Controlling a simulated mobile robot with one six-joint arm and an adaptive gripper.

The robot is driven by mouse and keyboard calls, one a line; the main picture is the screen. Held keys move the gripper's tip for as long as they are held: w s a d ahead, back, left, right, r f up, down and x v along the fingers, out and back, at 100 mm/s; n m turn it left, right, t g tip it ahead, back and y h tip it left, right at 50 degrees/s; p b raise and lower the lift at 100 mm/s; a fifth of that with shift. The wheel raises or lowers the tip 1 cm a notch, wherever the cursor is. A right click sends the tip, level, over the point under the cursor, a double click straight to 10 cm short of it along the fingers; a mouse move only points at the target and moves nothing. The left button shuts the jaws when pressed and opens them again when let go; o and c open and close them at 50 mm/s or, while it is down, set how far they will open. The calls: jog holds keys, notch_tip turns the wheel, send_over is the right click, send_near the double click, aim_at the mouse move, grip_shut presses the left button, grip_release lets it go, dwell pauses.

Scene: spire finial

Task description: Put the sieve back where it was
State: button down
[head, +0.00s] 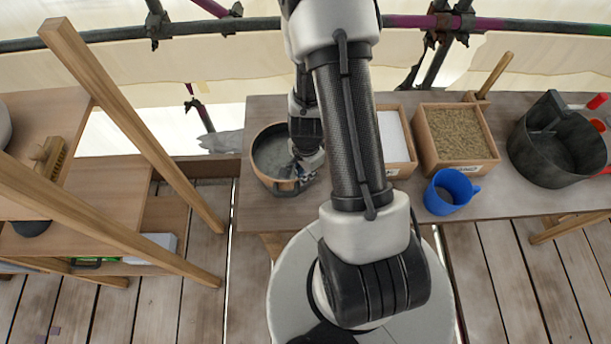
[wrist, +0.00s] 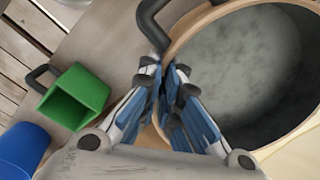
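The sieve (head: 270,150), round with a wooden rim and a mottled grey inside, is at the left end of the workbench (head: 262,217). In the wrist view the sieve (wrist: 245,70) fills the upper right, with a black loop handle on its rim. My gripper (head: 302,172) is at the sieve's near right side. In the wrist view my gripper's fingertips (wrist: 165,70) are close together with the rim between them, beside the handle. My arm hides part of the bench. I cannot tell whether the sieve touches the bench.
A blue cup (head: 450,192), a wooden box of grainy material (head: 456,135), a box with white contents (head: 394,137) and a dark bucket (head: 556,150) stand to the right. A green container (wrist: 75,97) shows in the wrist view. A wooden shelf unit (head: 95,190) stands left, across a gap.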

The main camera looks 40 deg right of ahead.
jog(key=shift+r, duration=0.1)
jog(key=shift+f+b, duration=0.55)
jog(key=shift+f, duration=0.1)
jog(key=c, duration=1.8)
grip_release()
jog(key=shift+r, duration=0.1)
